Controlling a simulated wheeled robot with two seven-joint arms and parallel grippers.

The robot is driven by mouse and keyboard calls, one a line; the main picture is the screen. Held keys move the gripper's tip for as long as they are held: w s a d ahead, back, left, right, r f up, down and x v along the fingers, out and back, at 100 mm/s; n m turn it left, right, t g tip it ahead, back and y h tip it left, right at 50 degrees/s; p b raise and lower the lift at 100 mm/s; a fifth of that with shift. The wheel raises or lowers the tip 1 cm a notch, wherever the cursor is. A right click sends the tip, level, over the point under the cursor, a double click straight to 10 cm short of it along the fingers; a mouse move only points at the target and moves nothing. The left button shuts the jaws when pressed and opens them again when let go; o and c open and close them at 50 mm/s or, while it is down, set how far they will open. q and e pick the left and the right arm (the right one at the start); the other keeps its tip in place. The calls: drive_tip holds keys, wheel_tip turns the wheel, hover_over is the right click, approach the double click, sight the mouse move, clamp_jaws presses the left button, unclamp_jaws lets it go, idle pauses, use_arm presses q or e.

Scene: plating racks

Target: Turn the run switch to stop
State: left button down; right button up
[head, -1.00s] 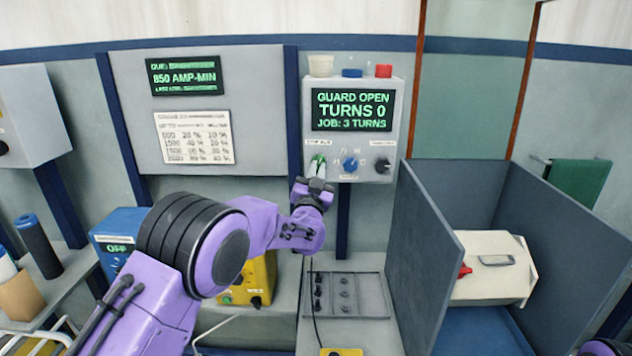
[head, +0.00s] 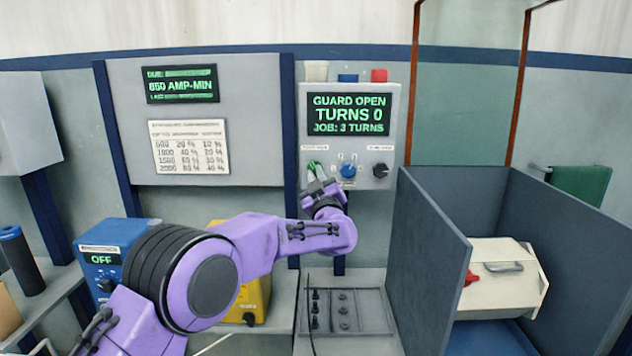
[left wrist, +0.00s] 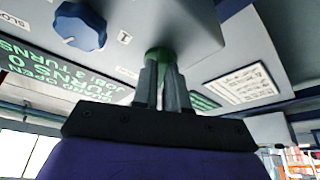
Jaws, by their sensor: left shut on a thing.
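The run switch is a green knob (head: 312,163) at the lower left of the grey control box (head: 398,125), under a small label too blurred to read. My left gripper (head: 315,175) reaches up to it from below, its fingers closed around the knob and hiding much of it. In the left wrist view the green knob (left wrist: 158,52) shows at the tips of my left gripper (left wrist: 162,72). Which way the knob points is hidden. The box display (head: 347,114) reads GUARD OPEN, TURNS 0, JOB: 3 TURNS. My right gripper is out of view.
A blue knob (head: 348,170) and a black knob (head: 380,170) sit to the right of the switch. Below right stands a dark-walled bay (head: 430,260) with a white barrel (head: 500,290). A blue unit (head: 100,262) reading OFF and a yellow box (head: 250,297) stand lower left.

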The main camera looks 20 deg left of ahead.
use_arm(q)
drive_tip(key=shift+d+n+y, duration=0.1)
drive_tip(key=shift+n+y, duration=0.2)
drive_tip(key=shift+n, duration=0.5)
drive_tip(key=c, duration=1.2)
unclamp_jaws()
drive_tip(key=shift+o, duration=0.2)
drive_tip(key=b+v, duration=0.4)
drive_tip(key=v, duration=0.6)
drive_tip(key=shift+s, duration=0.3)
drive_tip(key=shift+d, duration=0.2)
